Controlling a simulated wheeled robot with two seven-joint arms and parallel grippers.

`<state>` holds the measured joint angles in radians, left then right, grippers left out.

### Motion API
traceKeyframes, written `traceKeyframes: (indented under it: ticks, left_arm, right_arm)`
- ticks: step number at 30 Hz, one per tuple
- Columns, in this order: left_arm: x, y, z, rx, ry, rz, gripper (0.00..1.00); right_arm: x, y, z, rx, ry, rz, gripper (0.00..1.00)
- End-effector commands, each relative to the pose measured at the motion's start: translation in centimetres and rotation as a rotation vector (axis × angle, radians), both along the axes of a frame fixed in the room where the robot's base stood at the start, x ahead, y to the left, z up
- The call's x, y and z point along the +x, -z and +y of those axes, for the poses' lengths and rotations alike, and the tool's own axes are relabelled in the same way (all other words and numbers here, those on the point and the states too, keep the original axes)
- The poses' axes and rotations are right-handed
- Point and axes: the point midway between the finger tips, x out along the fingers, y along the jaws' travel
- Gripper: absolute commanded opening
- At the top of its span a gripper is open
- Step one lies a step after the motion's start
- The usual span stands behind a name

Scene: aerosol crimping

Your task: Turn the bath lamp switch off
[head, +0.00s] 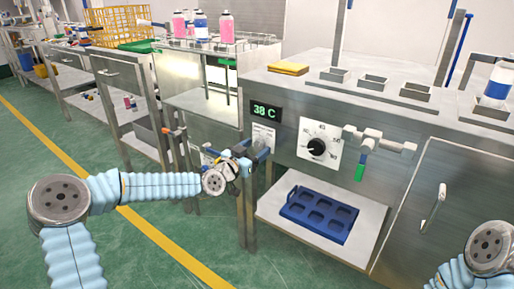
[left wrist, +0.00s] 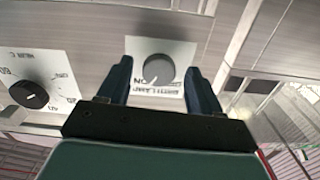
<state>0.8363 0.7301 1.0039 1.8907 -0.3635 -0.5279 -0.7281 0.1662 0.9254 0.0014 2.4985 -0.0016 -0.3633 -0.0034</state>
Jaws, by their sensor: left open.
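The bath lamp switch is a round grey knob (left wrist: 158,70) on a white label plate, which reads upside down in the left wrist view with "BATH LAMP" and "ON" partly visible. In the head view the plate (head: 264,134) is below the green 38 C display, and my gripper covers the knob. My left gripper (head: 259,149) is at the panel, open. In the left wrist view its two dark fingers (left wrist: 158,78) stand apart on either side of the knob; contact cannot be told. My right gripper is out of the frames.
A black temperature dial (head: 317,147) is right of the switch; it also shows in the left wrist view (left wrist: 29,94). A pipe fitting (head: 378,142) with a green-tipped handle juts out farther right. A blue tray (head: 319,215) lies on the lower shelf. A steel post stands below my gripper.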

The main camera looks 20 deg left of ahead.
Motion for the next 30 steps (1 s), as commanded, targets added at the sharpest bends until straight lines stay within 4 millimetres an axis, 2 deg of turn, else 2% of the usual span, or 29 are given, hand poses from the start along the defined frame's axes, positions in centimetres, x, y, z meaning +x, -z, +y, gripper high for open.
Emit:
traceKeyframes:
  ticks: [4,13,24,30]
  left_arm:
    - [1.11,0.05,-0.46,-0.002,0.001,0.002,0.65]
    - [1.30,0.10,-0.49,0.001,0.000,0.002,0.65]
    - [1.28,0.09,-0.49,0.000,0.001,0.002,0.09]
    - [1.27,0.16,-0.49,-0.012,0.000,0.007,0.09]
  right_arm:
    - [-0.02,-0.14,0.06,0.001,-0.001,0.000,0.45]
    - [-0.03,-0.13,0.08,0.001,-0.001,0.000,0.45]
    - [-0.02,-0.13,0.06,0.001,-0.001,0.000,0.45]
    - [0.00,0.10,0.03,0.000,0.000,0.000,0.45]
